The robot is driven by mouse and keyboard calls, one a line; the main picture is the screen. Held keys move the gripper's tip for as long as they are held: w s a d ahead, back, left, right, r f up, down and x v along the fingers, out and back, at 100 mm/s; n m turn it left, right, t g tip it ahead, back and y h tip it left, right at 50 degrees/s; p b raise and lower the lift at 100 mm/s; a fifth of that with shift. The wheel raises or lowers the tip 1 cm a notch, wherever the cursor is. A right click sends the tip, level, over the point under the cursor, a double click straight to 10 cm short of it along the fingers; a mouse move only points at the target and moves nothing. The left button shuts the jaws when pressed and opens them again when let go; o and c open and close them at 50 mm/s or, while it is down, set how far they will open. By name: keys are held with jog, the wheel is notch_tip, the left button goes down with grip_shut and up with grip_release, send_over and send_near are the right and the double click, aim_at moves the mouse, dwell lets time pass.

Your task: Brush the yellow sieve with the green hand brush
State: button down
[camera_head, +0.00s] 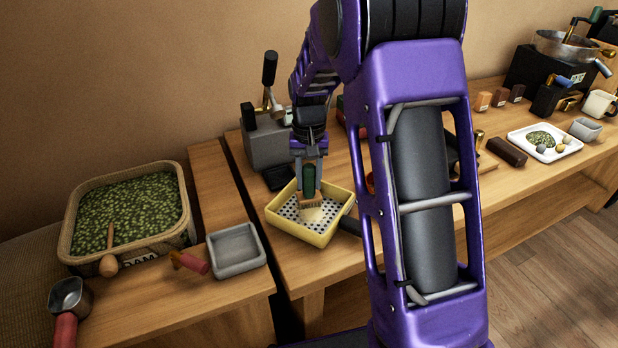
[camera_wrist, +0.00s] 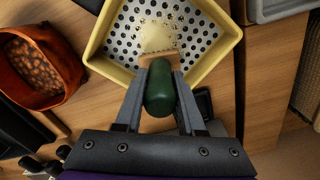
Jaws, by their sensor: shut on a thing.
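The yellow sieve (camera_head: 316,238) is a shallow square tray with a perforated pale bottom, on the wooden table in the middle of the head view. It also shows at the top of the wrist view (camera_wrist: 222,57). A pale yellowish patch (camera_wrist: 158,38) lies on the perforated bottom. My gripper (camera_head: 309,178) is shut on the green hand brush (camera_head: 309,180) by its dark green handle, which also shows in the wrist view (camera_wrist: 159,90). The brush's tan head is low inside the sieve, at the edge of the patch. I cannot tell whether its bristles touch the bottom.
A grey machine with a lever (camera_head: 268,140) stands behind the sieve. Left are a grey tray (camera_head: 236,270) and a basket of green bits (camera_head: 70,235). An orange-brown bowl (camera_wrist: 62,98) shows in the wrist view. My arm hides part of the table.

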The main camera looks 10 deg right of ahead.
jog(key=shift+s, duration=1.5)
jog(key=shift+s+d+b, duration=0.1)
jog(key=shift+s+b, duration=0.4)
jog(key=shift+s, duration=0.95)
jog(key=shift+w, duration=0.1)
jog(key=shift+w+f+p, duration=0.15)
jog(key=shift+w+p, duration=0.15)
jog(key=shift+w, duration=1.05)
jog(key=shift+w, duration=0.1)
jog(key=shift+w+p, duration=0.55)
jog(key=shift+w, duration=0.85)
